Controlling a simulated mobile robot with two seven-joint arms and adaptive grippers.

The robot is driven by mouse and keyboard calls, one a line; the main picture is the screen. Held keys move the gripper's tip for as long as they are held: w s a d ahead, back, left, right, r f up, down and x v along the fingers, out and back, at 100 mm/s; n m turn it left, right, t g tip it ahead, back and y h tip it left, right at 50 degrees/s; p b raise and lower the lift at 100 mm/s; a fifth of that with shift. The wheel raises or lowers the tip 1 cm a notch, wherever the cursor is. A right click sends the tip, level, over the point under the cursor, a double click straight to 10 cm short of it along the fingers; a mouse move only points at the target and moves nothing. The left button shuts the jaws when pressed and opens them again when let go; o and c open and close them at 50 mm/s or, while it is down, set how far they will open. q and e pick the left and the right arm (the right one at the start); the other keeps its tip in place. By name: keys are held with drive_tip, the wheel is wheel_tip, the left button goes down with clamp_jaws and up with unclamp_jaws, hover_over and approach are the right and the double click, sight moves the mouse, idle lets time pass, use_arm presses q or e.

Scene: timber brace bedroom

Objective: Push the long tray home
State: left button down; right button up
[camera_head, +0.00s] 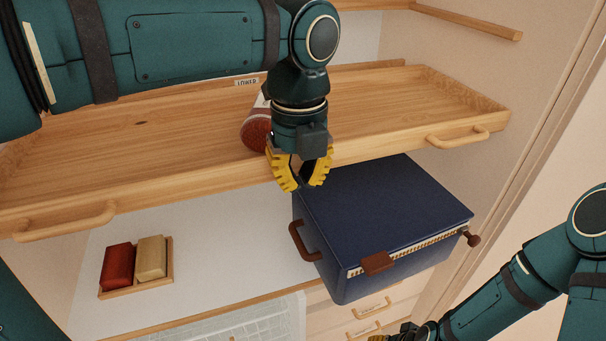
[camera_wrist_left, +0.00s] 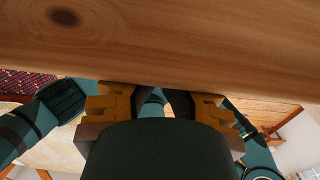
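The long tray (camera_head: 130,130) is a wide, shallow wooden tray with a handle near each end of its front. It juts out from the shelf unit, above a white lower shelf. My left gripper (camera_head: 303,185) points down just in front of the middle of the tray's front wall. Its yellow fingers stand apart with nothing seen between them. In the left wrist view, wood (camera_wrist_left: 180,50) fills the top, close to the left gripper (camera_wrist_left: 163,105); contact cannot be told. My right gripper (camera_head: 385,338) is mostly cut off at the bottom edge.
A red-ended object (camera_head: 256,130) lies in the tray, partly behind my left wrist. A dark blue box (camera_head: 390,215) with brown fittings stands below the tray. A small wooden holder (camera_head: 135,290) with red and tan blocks sits on the lower shelf. Drawers (camera_head: 365,315) are underneath.

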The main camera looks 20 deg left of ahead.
use_arm(q)
drive_tip(key=w+a+p, duration=0.2)
drive_tip(key=w, duration=0.1)
drive_tip(key=w+a+p, duration=0.1)
drive_tip(key=w, duration=0.1)
drive_tip(key=shift+a+r, duration=0.2)
drive_tip(key=shift+a, duration=0.05)
drive_tip(key=shift+w+a+f, duration=0.15)
drive_tip(key=shift+w+a, duration=0.05)
drive_tip(key=shift+w, duration=0.1)
drive_tip(key=shift+s+d, duration=0.1)
drive_tip(key=shift+d, duration=0.05)
